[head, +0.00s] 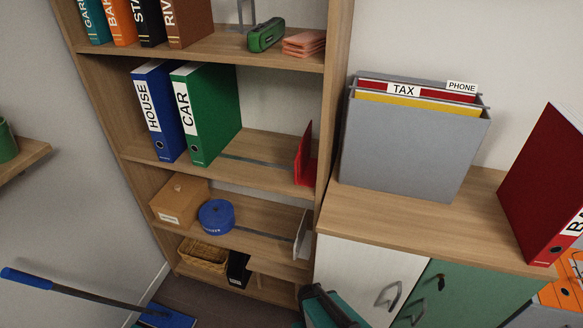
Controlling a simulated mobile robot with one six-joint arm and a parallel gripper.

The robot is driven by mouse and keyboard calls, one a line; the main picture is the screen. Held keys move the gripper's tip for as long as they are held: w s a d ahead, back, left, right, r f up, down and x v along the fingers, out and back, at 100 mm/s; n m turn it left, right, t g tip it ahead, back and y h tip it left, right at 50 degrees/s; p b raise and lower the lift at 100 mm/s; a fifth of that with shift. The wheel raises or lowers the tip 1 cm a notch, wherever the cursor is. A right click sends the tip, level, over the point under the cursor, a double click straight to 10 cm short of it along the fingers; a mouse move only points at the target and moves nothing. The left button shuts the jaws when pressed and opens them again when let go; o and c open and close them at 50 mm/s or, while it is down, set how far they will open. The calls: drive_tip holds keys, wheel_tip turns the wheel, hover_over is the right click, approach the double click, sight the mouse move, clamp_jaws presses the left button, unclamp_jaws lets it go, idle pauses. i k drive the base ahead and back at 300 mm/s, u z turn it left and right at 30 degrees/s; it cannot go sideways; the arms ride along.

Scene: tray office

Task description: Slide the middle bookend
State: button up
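A red bookend (305,158) stands upright at the right end of a shelf in the wooden bookcase, close to its right side wall. It is on the shelf (262,150) that holds a blue HOUSE binder (167,112) and a green CAR binder (212,115) at the left. A dark strip runs along this shelf between the binders and the bookend, with a wide gap there. A pale bookend (302,238) stands at the right of the shelf below, and a grey one (241,14) shows on the shelf above.
Right of the bookcase, a cabinet (420,225) carries a grey file box (405,145) and a red binder (550,185). A blue-handled pole (75,293) is at the lower left.

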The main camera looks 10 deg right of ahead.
sight(307, 165)
drive_tip(key=u, duration=0.45)
drive_tip(key=k, duration=1.35)
drive_tip(key=u, duration=0.9)
drive_tip(key=i, duration=1.3)
drive_tip(key=u, duration=0.5)
